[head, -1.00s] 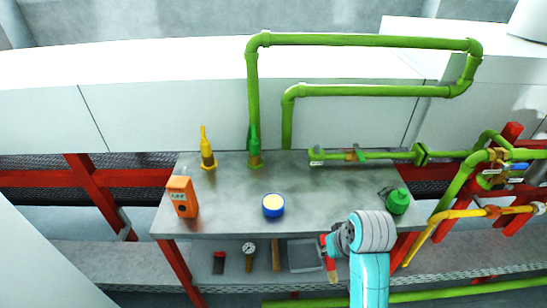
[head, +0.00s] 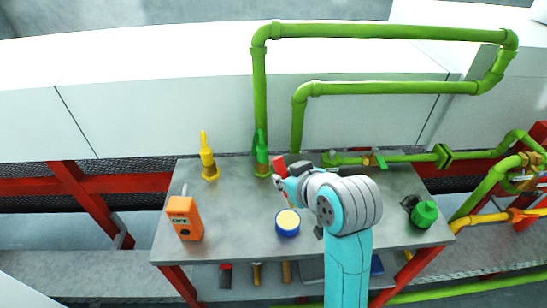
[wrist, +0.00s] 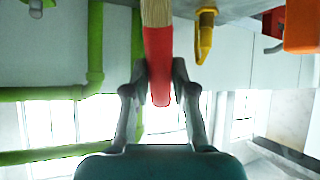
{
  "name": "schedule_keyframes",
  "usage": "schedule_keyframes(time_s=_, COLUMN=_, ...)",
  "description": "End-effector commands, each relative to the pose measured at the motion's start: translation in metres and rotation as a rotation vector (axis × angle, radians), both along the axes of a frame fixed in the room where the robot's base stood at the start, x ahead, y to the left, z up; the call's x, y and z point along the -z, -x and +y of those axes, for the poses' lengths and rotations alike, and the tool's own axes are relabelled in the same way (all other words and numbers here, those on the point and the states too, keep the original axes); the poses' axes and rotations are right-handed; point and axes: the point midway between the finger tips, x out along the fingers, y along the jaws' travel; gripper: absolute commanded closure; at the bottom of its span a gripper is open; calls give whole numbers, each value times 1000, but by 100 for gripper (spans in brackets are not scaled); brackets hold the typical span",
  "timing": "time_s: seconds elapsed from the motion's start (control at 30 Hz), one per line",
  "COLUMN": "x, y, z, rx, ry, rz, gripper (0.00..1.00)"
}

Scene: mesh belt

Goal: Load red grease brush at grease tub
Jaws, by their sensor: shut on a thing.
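The red grease brush (wrist: 158,50) is held in my gripper (wrist: 160,78), which is shut on its red handle. In the wrist view its pale tan end runs off the top edge. In the head view the red handle (head: 279,166) shows past my gripper (head: 284,175), above the back part of the table, close to the green brush. The grease tub (head: 288,224), blue with a pale yellow top, stands on the table nearer the front. My gripper is raised behind it, partly hidden by my arm.
An orange box (head: 184,218) is at the left, a green container (head: 425,214) at the right. Green pipes (head: 390,32) rise behind. The table's left middle (head: 238,208) is clear.

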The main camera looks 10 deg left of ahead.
Motion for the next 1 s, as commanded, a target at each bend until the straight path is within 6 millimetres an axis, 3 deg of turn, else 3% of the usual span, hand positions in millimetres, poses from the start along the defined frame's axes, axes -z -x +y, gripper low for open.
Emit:
schedule_keyframes(time_s=0.27, x=9, y=0, z=0, rx=1, ry=-12, rz=-20, gripper=100)
schedule_keyframes(time_s=0.7, x=50, y=0, z=0, rx=1, ry=-11, rz=-19, gripper=100)
schedule_keyframes(time_s=1.0, x=60, y=0, z=0, rx=1, ry=-12, rz=-21, gripper=100)
